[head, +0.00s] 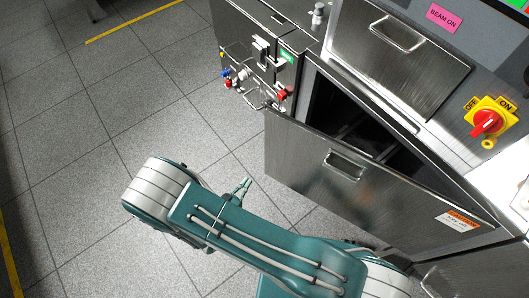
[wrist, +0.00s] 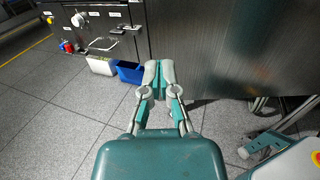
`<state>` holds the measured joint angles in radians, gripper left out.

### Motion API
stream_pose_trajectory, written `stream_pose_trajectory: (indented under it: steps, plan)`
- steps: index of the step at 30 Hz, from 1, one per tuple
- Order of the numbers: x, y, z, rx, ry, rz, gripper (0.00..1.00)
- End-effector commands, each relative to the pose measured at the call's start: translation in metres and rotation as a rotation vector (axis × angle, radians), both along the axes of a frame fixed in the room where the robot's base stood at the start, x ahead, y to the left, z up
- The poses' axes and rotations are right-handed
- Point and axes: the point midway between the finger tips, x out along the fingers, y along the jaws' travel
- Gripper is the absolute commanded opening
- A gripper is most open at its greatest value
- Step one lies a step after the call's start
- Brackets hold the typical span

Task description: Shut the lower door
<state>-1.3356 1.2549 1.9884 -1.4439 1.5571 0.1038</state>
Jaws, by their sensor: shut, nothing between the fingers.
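The lower door (head: 300,155) is a brushed-metal panel with a recessed handle and an orange-and-white label. It stands swung open, with a dark cavity visible behind it. It also shows in the wrist view as a large metal sheet (wrist: 235,45) at the upper right. My gripper (head: 243,183) is shut and empty, just to the left of the door's free edge in the head view. In the wrist view my gripper (wrist: 158,72) has its fingertips together beside the door's near-left edge. Whether it touches the door I cannot tell.
The upper door (head: 395,60) lies flat against the machine. A cabinet (head: 255,55) with red and blue valves stands to the left of the opening. A white bin (wrist: 100,66) and a blue bin (wrist: 130,72) sit on the floor. The tiled floor at left is clear.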

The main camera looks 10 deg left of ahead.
Motion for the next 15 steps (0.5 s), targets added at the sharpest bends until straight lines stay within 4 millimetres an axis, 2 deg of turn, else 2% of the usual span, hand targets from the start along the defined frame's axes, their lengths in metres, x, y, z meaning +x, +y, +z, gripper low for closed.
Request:
stream_pose_trajectory:
  steps: [3,15]
  plan:
    - [0.021,-0.008,-0.001,-0.002,0.001,-0.007,0.0]
    - [0.086,-0.033,0.0,0.0,-0.001,-0.007,0.0]
